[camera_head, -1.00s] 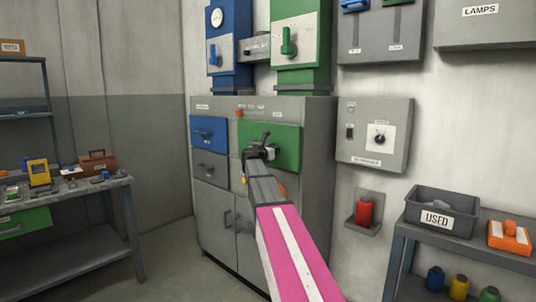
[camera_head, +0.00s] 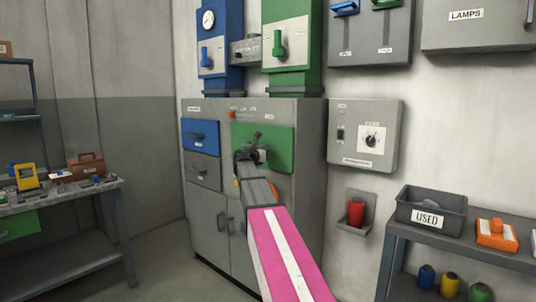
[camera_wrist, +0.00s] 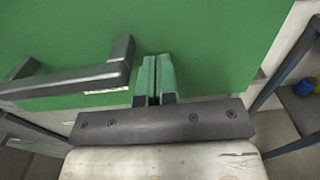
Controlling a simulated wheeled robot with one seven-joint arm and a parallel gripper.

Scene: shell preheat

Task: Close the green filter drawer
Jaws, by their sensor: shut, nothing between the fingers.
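The green drawer front (camera_head: 280,150) is in the upper right part of the grey cabinet, beside a blue drawer. My gripper (camera_head: 256,140) is in front of it at the end of my pink arm and hides part of it. In the wrist view, the green drawer front (camera_wrist: 220,40) fills the upper part, with its dark bar handle (camera_wrist: 70,82) at the left. My gripper (camera_wrist: 155,68) is shut and empty, its green fingertips at the drawer front just right of the handle. I cannot tell whether they touch, or how far the drawer stands out.
The blue drawer (camera_head: 201,137) is left of the green one, with a grey drawer (camera_head: 203,171) below it. A workbench (camera_head: 70,193) stands at the left. A shelf with a grey USED bin (camera_head: 432,211) stands at the right. The floor between bench and cabinet is clear.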

